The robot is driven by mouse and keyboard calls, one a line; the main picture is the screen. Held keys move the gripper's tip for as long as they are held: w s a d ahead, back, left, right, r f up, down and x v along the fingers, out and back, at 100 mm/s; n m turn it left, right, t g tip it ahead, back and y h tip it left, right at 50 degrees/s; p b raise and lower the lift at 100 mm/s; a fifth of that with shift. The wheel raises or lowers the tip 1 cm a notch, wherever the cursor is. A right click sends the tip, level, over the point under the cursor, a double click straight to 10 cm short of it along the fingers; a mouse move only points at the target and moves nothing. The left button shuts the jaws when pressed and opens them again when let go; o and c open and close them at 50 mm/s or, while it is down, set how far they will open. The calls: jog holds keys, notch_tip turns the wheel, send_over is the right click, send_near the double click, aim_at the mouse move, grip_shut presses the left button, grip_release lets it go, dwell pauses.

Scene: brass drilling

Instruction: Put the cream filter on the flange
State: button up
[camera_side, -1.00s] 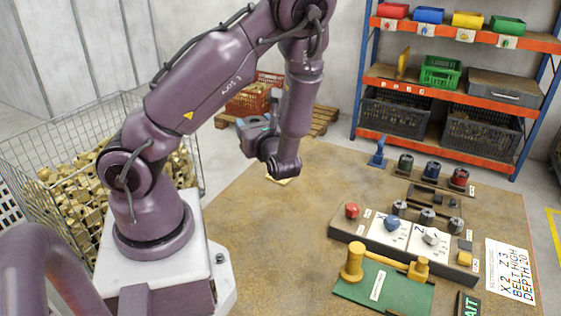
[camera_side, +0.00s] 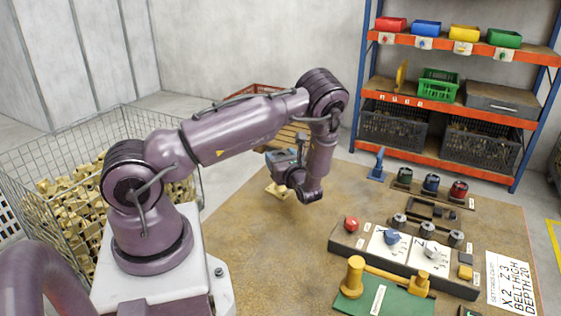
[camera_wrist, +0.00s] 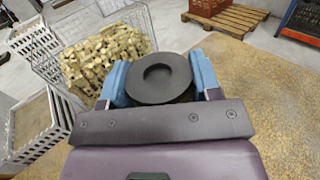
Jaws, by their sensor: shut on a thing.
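My gripper (camera_side: 284,164) is over the far left part of the table in the side view. In the wrist view, its light blue fingers (camera_wrist: 158,84) are shut on a dark round part (camera_wrist: 158,77) with a recess in its top.
Green (camera_side: 404,178), blue (camera_side: 431,185) and red (camera_side: 458,192) canisters stand at the table's right back, near a blue stand (camera_side: 377,166). A control panel (camera_side: 400,258) and a green plate with a yellow handle (camera_side: 385,295) are at the front right. A wire cage (camera_side: 50,165) holds brass parts. The middle table is clear.

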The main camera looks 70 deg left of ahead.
jog(key=shift+f, duration=0.45)
jog(key=shift+f, duration=0.1)
jog(key=o, duration=0.9)
jog(key=shift+o, duration=0.2)
